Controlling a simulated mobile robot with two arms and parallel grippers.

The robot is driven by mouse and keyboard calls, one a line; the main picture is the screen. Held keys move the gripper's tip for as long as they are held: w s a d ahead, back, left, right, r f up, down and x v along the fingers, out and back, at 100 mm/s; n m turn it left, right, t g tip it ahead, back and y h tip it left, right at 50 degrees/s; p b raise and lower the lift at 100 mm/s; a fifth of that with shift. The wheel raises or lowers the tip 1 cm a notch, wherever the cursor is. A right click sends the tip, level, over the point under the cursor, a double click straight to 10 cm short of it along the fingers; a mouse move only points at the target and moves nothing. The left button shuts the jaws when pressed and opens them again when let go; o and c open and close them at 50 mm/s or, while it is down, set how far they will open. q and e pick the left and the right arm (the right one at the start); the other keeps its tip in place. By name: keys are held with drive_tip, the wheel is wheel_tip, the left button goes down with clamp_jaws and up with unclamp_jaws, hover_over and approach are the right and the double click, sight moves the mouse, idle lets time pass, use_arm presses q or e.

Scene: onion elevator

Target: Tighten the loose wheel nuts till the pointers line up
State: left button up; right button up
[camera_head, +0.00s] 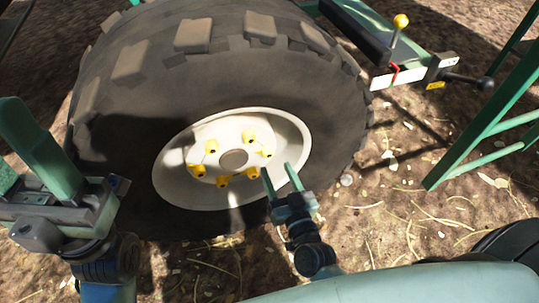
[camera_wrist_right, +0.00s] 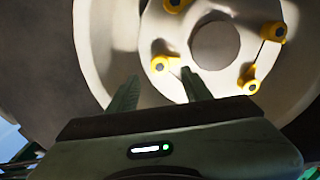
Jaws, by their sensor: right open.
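A large black tyre (camera_head: 115,140) with a cream wheel rim (camera_head: 180,185) fills the middle of the head view. Several yellow wheel nuts with pointers ring the dark round hub (camera_head: 233,160); one nut (camera_head: 222,182) is at the lower part of the ring. My right gripper (camera_head: 280,177) is open and empty, in front of the lower right of the rim. In the right wrist view its fingers (camera_wrist_right: 160,85) point at the wheel, with a yellow nut (camera_wrist_right: 160,64) just beyond and between the tips. My left gripper (camera_head: 35,150) is at the left edge, its finger gap unclear.
Green metal framework (camera_head: 490,120) stands at the right. A drawbar with a yellow-knobbed lever (camera_head: 400,21) and a black handle (camera_head: 468,79) is at the upper right. The ground (camera_head: 390,220) is bare earth with straw, open right of the wheel.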

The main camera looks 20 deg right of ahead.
sight(270, 155)
drive_tip(key=w+b, duration=0.1)
drive_tip(key=w, duration=0.4)
drive_tip(key=shift+w, duration=0.1)
clamp_jaws()
